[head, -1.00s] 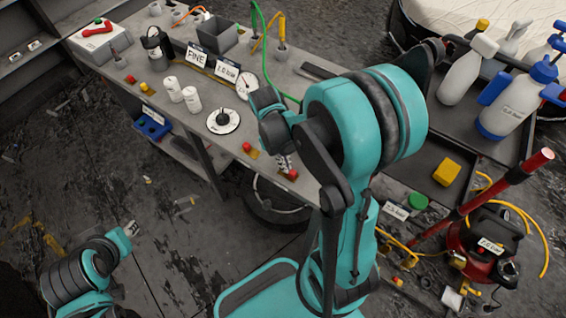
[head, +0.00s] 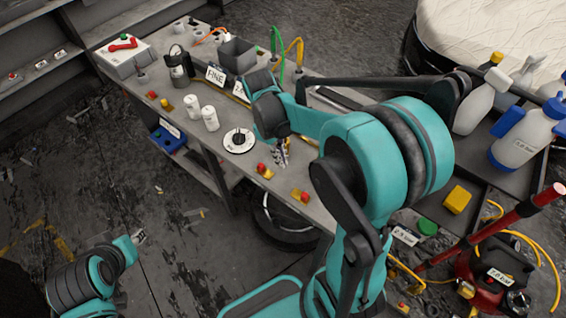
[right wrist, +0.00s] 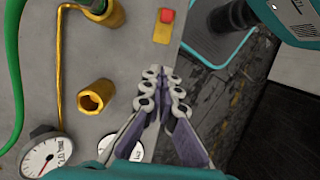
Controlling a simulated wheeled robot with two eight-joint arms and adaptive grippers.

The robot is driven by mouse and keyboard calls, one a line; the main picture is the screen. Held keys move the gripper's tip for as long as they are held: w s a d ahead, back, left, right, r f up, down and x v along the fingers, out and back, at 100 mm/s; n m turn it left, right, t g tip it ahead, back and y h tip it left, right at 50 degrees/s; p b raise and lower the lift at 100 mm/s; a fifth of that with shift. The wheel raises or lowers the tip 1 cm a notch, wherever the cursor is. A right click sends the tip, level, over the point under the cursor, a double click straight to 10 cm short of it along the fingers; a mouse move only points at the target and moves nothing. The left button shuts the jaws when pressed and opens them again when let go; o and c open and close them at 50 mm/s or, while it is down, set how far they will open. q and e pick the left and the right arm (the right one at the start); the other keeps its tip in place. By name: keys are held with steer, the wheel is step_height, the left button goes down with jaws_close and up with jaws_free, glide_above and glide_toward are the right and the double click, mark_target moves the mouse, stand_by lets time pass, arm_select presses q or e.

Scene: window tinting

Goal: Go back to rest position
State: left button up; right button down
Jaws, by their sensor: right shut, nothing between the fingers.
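My right gripper (head: 281,152) hangs over the front edge of the grey workbench (head: 318,208) in the head view, pointing down. In the right wrist view my right gripper (right wrist: 164,80) has its fingers together with nothing between them. Beneath it lie the bench top and its edge, with the dark floor beyond. My left arm shows at the lower left of the head view; its gripper (head: 139,238) is small there, and its jaws cannot be made out.
A round dial (head: 239,141), two white canisters (head: 194,106) and red-and-yellow buttons (head: 300,195) are on the bench near the right gripper. In the right wrist view, a yellow socket (right wrist: 95,96) and a gauge (right wrist: 42,157) are close by. Spray bottles (head: 524,137) stand right.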

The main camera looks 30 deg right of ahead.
stand_by(0.5)
steer(key=s+a+r+m+t+y+b, duration=0.1)
steer(key=s+a+m+t+b, duration=0.3)
steer(key=t, duration=0.5)
steer(key=s+a+r, duration=0.1)
steer(key=s+a, duration=0.1)
steer(key=a, duration=0.1)
steer(key=shift+t, duration=0.4)
steer(key=shift+a, duration=0.1)
stand_by(0.5)
